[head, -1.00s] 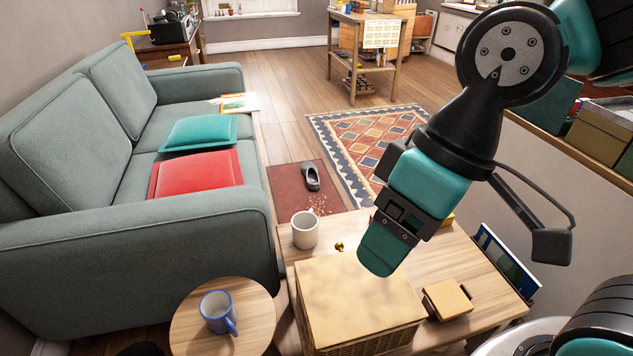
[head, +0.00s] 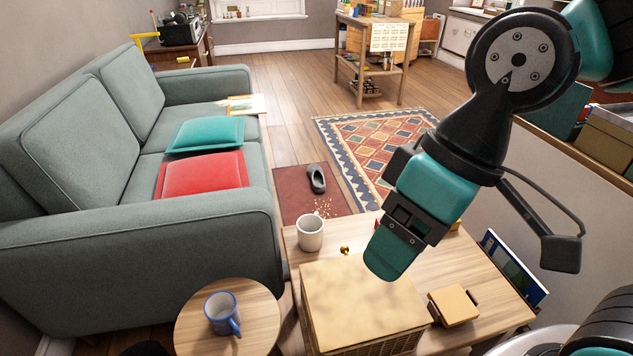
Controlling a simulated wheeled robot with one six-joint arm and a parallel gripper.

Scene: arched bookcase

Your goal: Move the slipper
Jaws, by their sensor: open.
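The slipper (head: 316,179) is dark grey and lies on a small dark red mat (head: 291,182) on the floor, between the sofa and the patterned rug. My gripper (head: 391,250) hangs above the wooden table, pointing down, over the back right part of a wooden box. It is open, and I see nothing held in it. The slipper is farther away, beyond the table, and well apart from my gripper.
A white mug (head: 310,236) and a small gold object (head: 345,250) stand on the table (head: 478,268), beside the wooden box (head: 350,292). A blue mug (head: 221,311) stands on a round side table (head: 262,313). The grey sofa (head: 150,235) fills the left. Crumbs lie near the slipper.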

